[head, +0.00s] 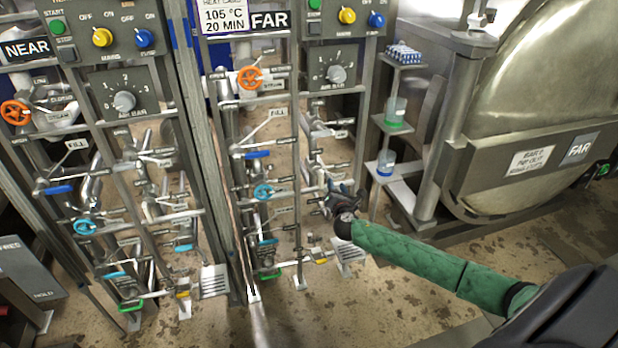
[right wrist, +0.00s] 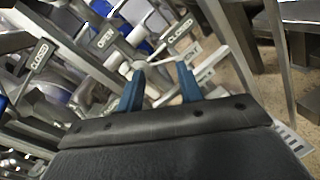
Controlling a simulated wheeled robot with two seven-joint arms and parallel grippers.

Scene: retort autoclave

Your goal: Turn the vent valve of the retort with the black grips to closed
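My right gripper (head: 332,190) is at the right side of the FAR pipe panel, low, among its valves. In the right wrist view its two blue fingers (right wrist: 160,72) stand apart. Pale metal valve parts lie just beyond and partly between them; contact cannot be told. A plate that seems to read VENT (right wrist: 190,56) is beyond the right finger. An OPEN tag (right wrist: 105,38) and a CLOSED tag (right wrist: 180,35) stand above. The vent valve's handle is not clearly made out, and I cannot make out black grips on it. My left gripper is not in view.
The FAR sign (head: 269,21) tops the middle panel; the NEAR sign (head: 25,50) marks the left one. Upright posts and pipes crowd both. A large retort vessel (head: 535,90) stands right, beside shelves with beakers (head: 386,163). The floor (head: 400,300) in front is clear.

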